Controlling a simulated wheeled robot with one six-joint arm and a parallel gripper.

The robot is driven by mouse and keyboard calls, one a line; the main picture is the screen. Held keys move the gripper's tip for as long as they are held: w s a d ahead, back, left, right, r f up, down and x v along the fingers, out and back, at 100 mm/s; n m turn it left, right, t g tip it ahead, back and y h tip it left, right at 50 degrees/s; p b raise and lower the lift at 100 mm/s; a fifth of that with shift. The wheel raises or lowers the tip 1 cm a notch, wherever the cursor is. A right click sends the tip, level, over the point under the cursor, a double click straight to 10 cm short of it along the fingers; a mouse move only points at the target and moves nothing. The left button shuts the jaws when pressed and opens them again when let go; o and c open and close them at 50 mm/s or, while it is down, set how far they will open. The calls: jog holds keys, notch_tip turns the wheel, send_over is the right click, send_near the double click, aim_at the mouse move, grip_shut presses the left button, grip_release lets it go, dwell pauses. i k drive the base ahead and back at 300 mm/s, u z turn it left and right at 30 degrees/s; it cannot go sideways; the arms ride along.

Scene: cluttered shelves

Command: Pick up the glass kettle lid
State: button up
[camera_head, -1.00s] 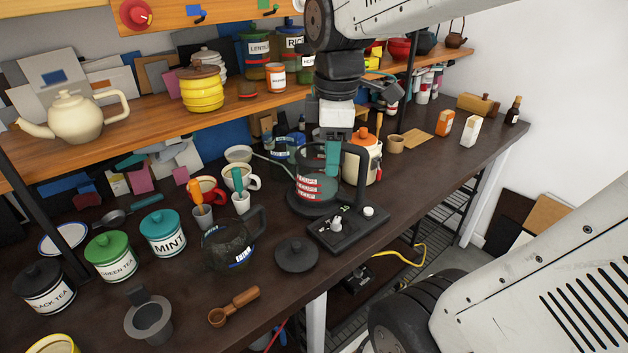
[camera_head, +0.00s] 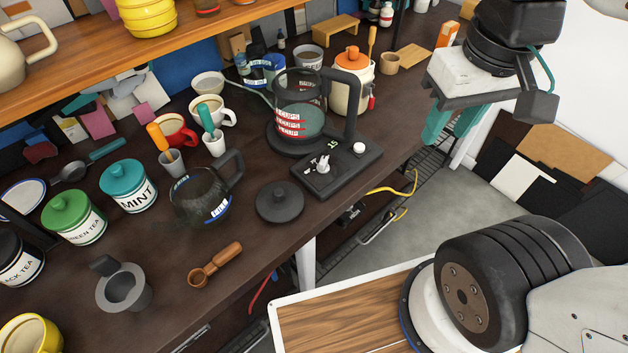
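A round black lid with a knob (camera_head: 280,203) lies flat on the dark table near its front edge. To its left stands a dark glass kettle (camera_head: 203,195) with a black handle and no lid on it. My gripper (camera_head: 447,128) hangs at the upper right, past the table's front edge, well apart from the lid. Its two teal fingers point down with a gap between them, and nothing shows between them.
A black appliance with a glass jug (camera_head: 297,118) stands behind and right of the lid. A wooden scoop (camera_head: 216,265) lies front left. A green tea jar (camera_head: 73,217), a mint jar (camera_head: 127,186) and mugs stand further left.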

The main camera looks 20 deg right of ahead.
aim_at(277, 201)
jog(key=z, duration=0.05)
jog(key=k, duration=1.35)
jog(key=u, duration=0.9)
jog(key=i, duration=0.5)
jog(key=z, duration=0.05)
